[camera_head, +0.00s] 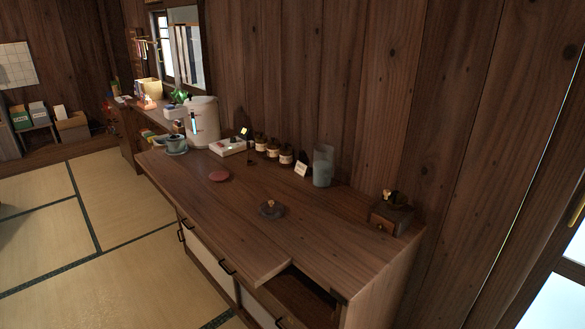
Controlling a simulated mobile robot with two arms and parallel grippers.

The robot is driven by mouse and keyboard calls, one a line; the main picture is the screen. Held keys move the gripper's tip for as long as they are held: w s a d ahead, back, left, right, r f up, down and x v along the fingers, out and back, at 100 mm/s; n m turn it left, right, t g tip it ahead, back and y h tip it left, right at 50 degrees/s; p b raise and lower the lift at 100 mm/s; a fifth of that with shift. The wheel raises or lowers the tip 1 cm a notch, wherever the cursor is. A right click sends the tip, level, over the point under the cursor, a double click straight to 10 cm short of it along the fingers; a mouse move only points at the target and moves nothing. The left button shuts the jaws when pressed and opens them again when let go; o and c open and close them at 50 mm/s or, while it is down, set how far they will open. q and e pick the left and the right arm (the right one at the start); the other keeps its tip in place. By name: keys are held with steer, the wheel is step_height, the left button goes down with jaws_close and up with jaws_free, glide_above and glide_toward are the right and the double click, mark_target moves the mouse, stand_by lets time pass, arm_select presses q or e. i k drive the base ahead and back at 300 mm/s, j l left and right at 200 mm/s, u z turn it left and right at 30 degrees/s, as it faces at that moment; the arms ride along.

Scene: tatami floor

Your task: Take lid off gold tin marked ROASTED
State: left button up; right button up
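A row of small dark tins with pale labels stands against the back wall on the wooden counter (235,205). They are the left tin (260,145), the middle tin (272,150) and the right tin (286,157). Their tops look closed. The lettering is too small to read, so I cannot tell which one, if any, is marked ROASTED. A small gold patch (243,131) shows just left of the row, on or by a dark upright thing. Neither of my grippers is in view.
A white water boiler (203,122), a pale tray (227,147) and a bowl (176,145) stand to the left. A grey-green glass cylinder (323,166) and a small wooden box (390,215) stand to the right. A dark lidded item (271,209) sits mid-counter. A front drawer is open.

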mark_target(261, 136)
steer(key=i+j+z, duration=0.1)
steer(key=j, duration=0.25)
steer(key=i+j+z, duration=0.1)
steer(key=i+j, duration=0.15)
steer(key=i+j+z, duration=0.1)
steer(key=j, duration=0.35)
steer(key=i+j+z, duration=0.1)
steer(key=j, duration=0.3)
steer(key=i+j+z, duration=0.1)
steer(key=j, duration=0.3)
steer(key=i, duration=0.1)
